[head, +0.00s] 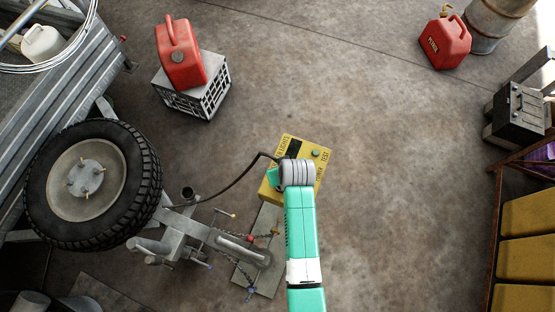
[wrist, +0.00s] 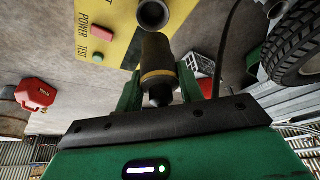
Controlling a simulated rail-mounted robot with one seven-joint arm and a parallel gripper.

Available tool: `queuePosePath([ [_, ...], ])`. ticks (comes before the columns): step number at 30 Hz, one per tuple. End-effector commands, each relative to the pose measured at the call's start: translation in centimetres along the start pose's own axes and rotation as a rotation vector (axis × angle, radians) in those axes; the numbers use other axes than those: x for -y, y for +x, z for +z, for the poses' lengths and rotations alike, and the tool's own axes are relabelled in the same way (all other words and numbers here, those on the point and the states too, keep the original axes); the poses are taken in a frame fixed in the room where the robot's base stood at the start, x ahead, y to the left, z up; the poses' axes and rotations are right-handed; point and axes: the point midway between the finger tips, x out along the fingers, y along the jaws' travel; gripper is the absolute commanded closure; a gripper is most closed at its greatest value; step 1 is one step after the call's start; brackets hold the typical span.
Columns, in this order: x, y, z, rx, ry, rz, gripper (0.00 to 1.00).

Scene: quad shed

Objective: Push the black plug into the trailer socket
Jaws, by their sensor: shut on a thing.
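The black plug (wrist: 157,48) has a yellow band and stands between the green fingers of my gripper (wrist: 158,82) in the wrist view. My gripper is shut on it. A round grey-rimmed opening, which looks like the socket (wrist: 153,14), lies just beyond the plug's far end, cut by the top edge. The plug appears outside it and roughly lined up; I cannot tell the exact gap. In the head view my wrist hides the plug and socket, above the yellow test box (head: 318,155). A black cable (head: 232,184) runs from there towards the trailer.
The trailer's tyre (head: 95,185) and metal drawbar (head: 215,240) are on the left. A red can (head: 180,55) stands on a crate (head: 205,95). Another red can (head: 445,42) and a battery (head: 518,112) are at the right. Open floor lies right of my arm.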

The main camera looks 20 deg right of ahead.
Motion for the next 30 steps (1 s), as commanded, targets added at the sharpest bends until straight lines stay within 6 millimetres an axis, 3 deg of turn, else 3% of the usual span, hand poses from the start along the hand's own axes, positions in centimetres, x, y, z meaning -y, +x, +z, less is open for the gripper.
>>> queuePosePath([
  [18, 0.0, 5.3, 2.2, 0.001, 0.0, 0.0, 0.87],
  [30, 0.0, 5.5, 2.2, 0.0, 0.0, 0.0, 0.87],
])
